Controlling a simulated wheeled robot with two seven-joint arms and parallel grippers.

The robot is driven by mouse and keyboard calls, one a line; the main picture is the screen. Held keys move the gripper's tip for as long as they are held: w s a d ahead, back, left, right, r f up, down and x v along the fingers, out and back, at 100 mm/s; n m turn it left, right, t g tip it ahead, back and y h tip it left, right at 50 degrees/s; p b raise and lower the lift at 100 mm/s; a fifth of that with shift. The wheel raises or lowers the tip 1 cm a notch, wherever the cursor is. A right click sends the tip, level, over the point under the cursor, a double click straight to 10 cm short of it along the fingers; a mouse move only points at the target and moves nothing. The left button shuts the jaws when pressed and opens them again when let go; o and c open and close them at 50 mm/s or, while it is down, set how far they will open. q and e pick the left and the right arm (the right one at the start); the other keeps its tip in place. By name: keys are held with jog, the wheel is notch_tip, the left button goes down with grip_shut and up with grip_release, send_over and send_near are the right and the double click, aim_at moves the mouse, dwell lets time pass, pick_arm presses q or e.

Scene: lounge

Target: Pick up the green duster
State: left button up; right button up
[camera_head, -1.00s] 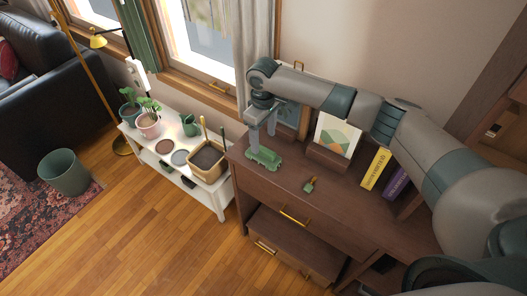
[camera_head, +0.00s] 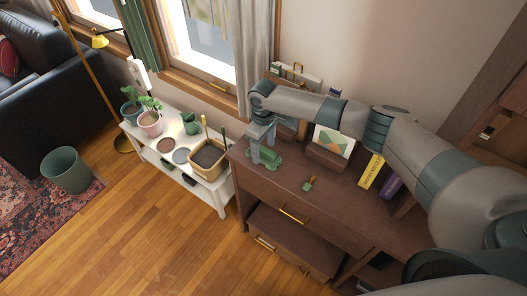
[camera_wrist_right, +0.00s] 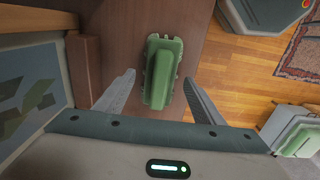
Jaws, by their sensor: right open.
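The green duster (camera_head: 270,155), a block with a raised ridge along its top, lies on the far left end of the brown wooden desk. My right gripper (camera_head: 263,152) points down over it, with its fingers low around the duster. In the right wrist view the green duster (camera_wrist_right: 161,72) lies between the two spread fingertips of the right gripper (camera_wrist_right: 159,78), with a gap on each side. The right gripper is open and holds nothing. My left gripper is not in view.
A picture (camera_head: 334,141) and yellow and purple books (camera_head: 371,171) stand along the back. A white shelf (camera_head: 221,204) with plants and a planter stands left of the desk.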

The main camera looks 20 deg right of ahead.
jog(key=shift+f, duration=0.9)
jog(key=c, duration=1.1)
